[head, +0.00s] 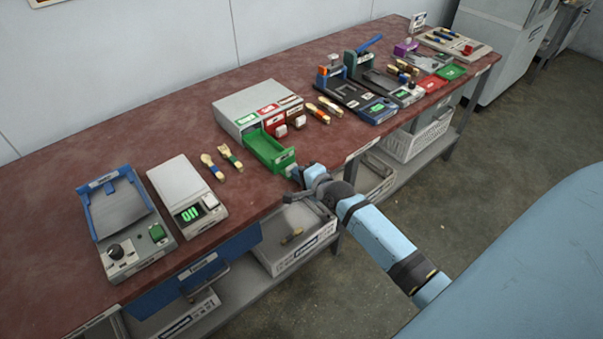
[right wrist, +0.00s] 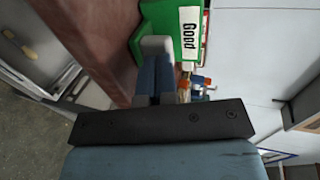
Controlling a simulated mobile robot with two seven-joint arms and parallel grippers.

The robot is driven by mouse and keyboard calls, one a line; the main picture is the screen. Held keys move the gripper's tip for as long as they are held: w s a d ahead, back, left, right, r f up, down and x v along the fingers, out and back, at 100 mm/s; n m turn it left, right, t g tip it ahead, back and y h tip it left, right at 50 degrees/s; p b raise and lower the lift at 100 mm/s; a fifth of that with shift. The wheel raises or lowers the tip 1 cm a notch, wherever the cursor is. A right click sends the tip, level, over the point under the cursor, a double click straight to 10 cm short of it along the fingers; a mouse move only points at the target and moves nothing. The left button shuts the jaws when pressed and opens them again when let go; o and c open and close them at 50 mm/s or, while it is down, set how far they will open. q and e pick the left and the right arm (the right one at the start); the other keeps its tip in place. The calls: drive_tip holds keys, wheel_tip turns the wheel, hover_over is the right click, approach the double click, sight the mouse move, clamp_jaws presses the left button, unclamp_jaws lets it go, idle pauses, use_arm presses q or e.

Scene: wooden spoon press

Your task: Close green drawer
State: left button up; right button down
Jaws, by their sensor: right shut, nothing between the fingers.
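The green drawer (head: 268,151) stands pulled out of the grey drawer box (head: 240,104) on the red-brown table. Its front panel faces the table's front edge. My right gripper (head: 296,177) is shut and empty, just in front of the drawer's front at the table edge. In the right wrist view the shut fingertips (right wrist: 157,46) lie over or against the green drawer front (right wrist: 165,25), beside a label reading "Good". I cannot tell whether they touch it. My left gripper is not in view.
Two wooden spoons (head: 230,157) lie left of the drawer, near a scale (head: 186,190). More spoons (head: 325,108) lie to the right. A white bin (head: 293,240) stands on the shelf below.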

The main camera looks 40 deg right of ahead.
sight(266, 151)
drive_tip(key=shift+w, duration=0.1)
drive_tip(key=shift+w, duration=0.4)
drive_tip(key=w, duration=0.5)
drive_tip(key=w+a+b, duration=0.1)
drive_tip(key=w, duration=0.4)
drive_tip(key=w+b, duration=0.1)
drive_tip(key=w, duration=0.4)
drive_tip(key=shift+a, duration=0.15)
drive_tip(key=shift+w, duration=0.2)
drive_tip(key=shift+r, duration=0.15)
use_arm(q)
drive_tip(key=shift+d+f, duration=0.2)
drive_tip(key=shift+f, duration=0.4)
use_arm(e)
drive_tip(key=shift+r, duration=0.1)
drive_tip(key=shift+w+r, duration=0.1)
